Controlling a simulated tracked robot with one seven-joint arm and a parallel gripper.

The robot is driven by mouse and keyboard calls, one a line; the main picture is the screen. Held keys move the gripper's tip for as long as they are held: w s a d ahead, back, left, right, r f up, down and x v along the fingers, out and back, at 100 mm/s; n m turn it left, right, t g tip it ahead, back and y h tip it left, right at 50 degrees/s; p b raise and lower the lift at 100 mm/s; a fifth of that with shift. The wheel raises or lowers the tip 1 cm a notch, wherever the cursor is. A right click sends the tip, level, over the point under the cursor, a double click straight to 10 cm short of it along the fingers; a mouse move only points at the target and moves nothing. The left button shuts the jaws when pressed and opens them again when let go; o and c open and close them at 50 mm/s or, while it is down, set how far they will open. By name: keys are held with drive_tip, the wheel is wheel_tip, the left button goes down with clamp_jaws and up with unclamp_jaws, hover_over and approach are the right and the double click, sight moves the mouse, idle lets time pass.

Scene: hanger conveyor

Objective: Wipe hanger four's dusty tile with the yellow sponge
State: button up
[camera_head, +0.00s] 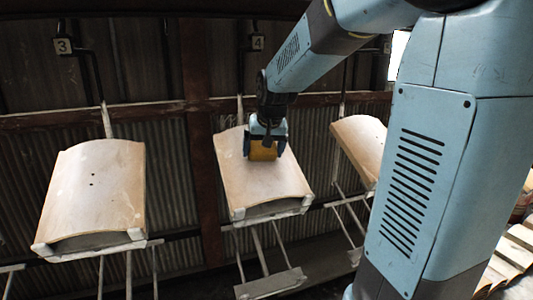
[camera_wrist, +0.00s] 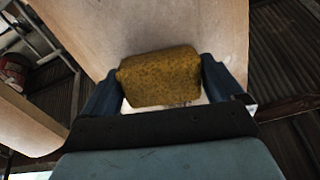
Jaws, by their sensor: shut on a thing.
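Hanger four's tile (camera_head: 262,185) is a curved, pale tan tile hanging under the tag marked 4 (camera_head: 257,43) in the head view. It also fills the upper middle of the wrist view (camera_wrist: 150,25). My gripper (camera_head: 265,146) is over the upper part of this tile. Its two fingers are shut on the yellow sponge (camera_head: 263,152), which shows clearly between them in the wrist view (camera_wrist: 160,78). The sponge appears to be at or very near the tile's surface; whether it touches is hard to tell. Dust on the tile is not clearly visible.
Another curved tile (camera_head: 95,190) hangs at left, under the tag marked 3 (camera_head: 63,46). A third tile (camera_head: 360,142) hangs at right, partly behind my arm. A rusty beam (camera_head: 160,110) and corrugated wall (camera_head: 170,175) stand behind. Metal hanger frames (camera_head: 270,283) extend below the tiles.

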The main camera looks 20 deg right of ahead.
sight(279, 188)
drive_tip(key=shift+w+r, duration=0.85)
drive_tip(key=shift+w, duration=0.8)
drive_tip(key=shift+w+r, duration=0.85)
drive_tip(key=shift+w, duration=0.75)
drive_tip(key=shift+w+r, duration=0.85)
drive_tip(key=shift+w, duration=0.8)
drive_tip(key=shift+d, duration=0.8)
drive_tip(key=shift+s+f, duration=0.4)
drive_tip(key=shift+s, duration=0.45)
drive_tip(key=shift+s+f, duration=0.4)
drive_tip(key=shift+s, duration=0.4)
drive_tip(key=shift+s, duration=0.1)
drive_tip(key=shift+s+f, duration=0.6)
drive_tip(key=shift+s, duration=0.3)
drive_tip(key=shift+s+f, duration=0.55)
drive_tip(key=shift+s, duration=0.3)
drive_tip(key=shift+s+f, duration=0.45)
drive_tip(key=shift+s, duration=0.55)
drive_tip(key=shift+s+f, duration=0.45)
drive_tip(key=shift+s, duration=0.6)
drive_tip(key=shift+s+f, duration=0.45)
drive_tip(key=shift+s, duration=0.55)
drive_tip(key=shift+s+f, duration=0.65)
drive_tip(key=shift+s, duration=0.5)
drive_tip(key=shift+s+f, duration=0.7)
drive_tip(key=shift+s, duration=0.4)
drive_tip(key=shift+s+f, duration=0.65)
drive_tip(key=shift+s, duration=0.5)
